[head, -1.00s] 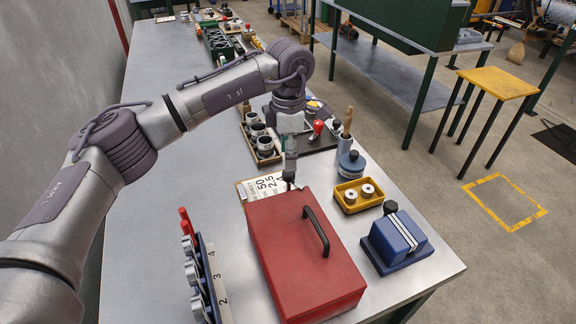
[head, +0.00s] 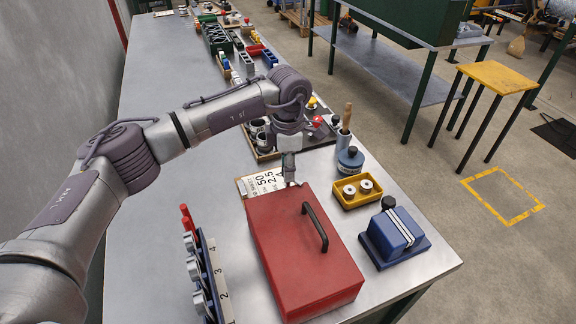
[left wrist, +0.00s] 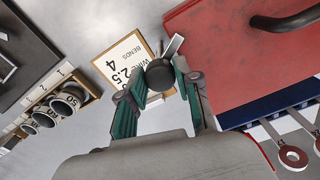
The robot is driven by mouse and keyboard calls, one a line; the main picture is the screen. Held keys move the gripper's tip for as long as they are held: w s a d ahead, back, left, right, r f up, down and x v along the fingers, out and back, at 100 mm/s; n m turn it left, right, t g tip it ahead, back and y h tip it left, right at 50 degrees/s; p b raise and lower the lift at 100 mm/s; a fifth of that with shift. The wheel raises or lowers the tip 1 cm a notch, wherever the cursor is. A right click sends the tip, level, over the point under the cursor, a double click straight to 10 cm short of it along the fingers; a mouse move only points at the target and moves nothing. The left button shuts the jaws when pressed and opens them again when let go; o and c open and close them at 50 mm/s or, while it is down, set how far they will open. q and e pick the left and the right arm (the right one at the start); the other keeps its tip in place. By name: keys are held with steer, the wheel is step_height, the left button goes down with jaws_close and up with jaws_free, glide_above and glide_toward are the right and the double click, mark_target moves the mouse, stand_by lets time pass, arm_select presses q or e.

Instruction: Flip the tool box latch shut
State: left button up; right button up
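The red tool box (head: 278,250) sits on the metal bench with its lid down and a black handle (head: 315,226) on top. It fills the upper right of the left wrist view (left wrist: 245,50). My left gripper (head: 290,182) is low at the box's far end. In the left wrist view, its teal fingers (left wrist: 160,78) stand apart around a dark round knob (left wrist: 160,74) with a pale metal strip (left wrist: 173,46) beside it, which looks like the latch. I cannot tell whether the fingers grip it. My right gripper is out of view.
A numbered card (head: 262,183) lies just beyond the box. A blue rack (head: 206,276) stands left of it. A yellow tray (head: 357,191), a blue block-shaped item (head: 395,236) and a bottle (head: 350,162) stand to the right. Bare bench lies left.

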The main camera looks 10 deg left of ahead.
arm_select(q)
jaws_close()
steer(key=m+b, duration=0.2)
steer(key=b, duration=0.1)
steer(key=shift+f+m, duration=0.15)
steer(key=shift+m, duration=0.15)
steer(key=m+b, duration=0.1)
steer(key=m, duration=0.2)
steer(key=shift+b, duration=0.4)
steer(key=shift+m, duration=0.3)
steer(key=shift+r, duration=0.2)
steer(key=o, duration=1)
jaws_free()
steer(key=shift+c, duration=0.2)
